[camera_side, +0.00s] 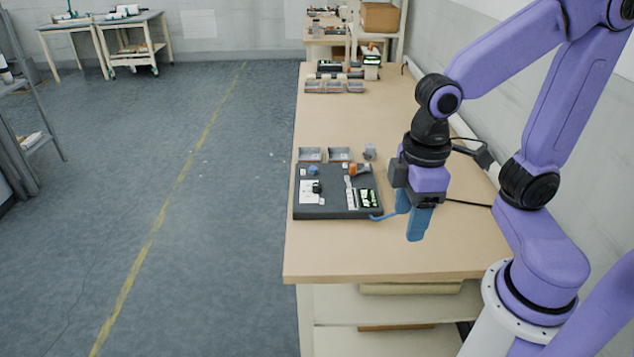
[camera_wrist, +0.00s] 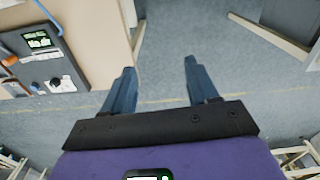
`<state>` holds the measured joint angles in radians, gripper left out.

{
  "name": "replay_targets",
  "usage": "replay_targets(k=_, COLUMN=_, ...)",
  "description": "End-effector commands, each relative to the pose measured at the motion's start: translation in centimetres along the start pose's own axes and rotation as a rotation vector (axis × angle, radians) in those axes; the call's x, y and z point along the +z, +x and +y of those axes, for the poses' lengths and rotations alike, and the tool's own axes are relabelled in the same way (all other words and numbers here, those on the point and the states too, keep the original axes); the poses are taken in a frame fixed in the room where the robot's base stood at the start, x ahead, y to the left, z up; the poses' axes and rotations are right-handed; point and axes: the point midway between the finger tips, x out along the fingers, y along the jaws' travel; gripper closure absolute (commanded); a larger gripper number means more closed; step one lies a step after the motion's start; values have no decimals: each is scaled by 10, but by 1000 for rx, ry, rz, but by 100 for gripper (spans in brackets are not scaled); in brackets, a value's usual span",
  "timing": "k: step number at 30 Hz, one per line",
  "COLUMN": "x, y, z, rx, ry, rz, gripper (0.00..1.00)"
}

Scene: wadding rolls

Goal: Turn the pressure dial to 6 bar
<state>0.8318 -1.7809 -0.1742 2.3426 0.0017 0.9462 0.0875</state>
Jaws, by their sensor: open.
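The dark grey panel (camera_side: 335,210) lies on the wooden bench. A black knob (camera_side: 317,186), which looks like the pressure dial, sits on a white plate at the panel's left. The knob also shows in the wrist view (camera_wrist: 55,82), at the far left; its pointer and scale are too small to read. A lit green display (camera_side: 368,198) is at the panel's right; its figures are not legible. My gripper (camera_side: 416,237) has blue fingers pointing down, right of the panel and apart from it. In the wrist view its fingers (camera_wrist: 160,65) are spread with nothing between them.
An orange-tipped part (camera_side: 353,169) and a blue knob (camera_side: 313,170) are on the panel's far side. A blue hose (camera_side: 383,217) leaves its right edge. Grey bins (camera_side: 310,154) stand behind it. The bench (camera_side: 400,262) is clear at the front.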

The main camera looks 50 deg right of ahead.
Motion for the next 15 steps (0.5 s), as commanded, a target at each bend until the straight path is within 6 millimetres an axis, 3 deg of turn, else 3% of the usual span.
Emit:
replay_targets(k=6, x=-66, y=-7, z=51, rx=6, ry=315, rz=-7, gripper=41)
replay_targets(k=15, x=-130, y=-4, z=147, rx=13, ry=738, rz=-12, gripper=41)
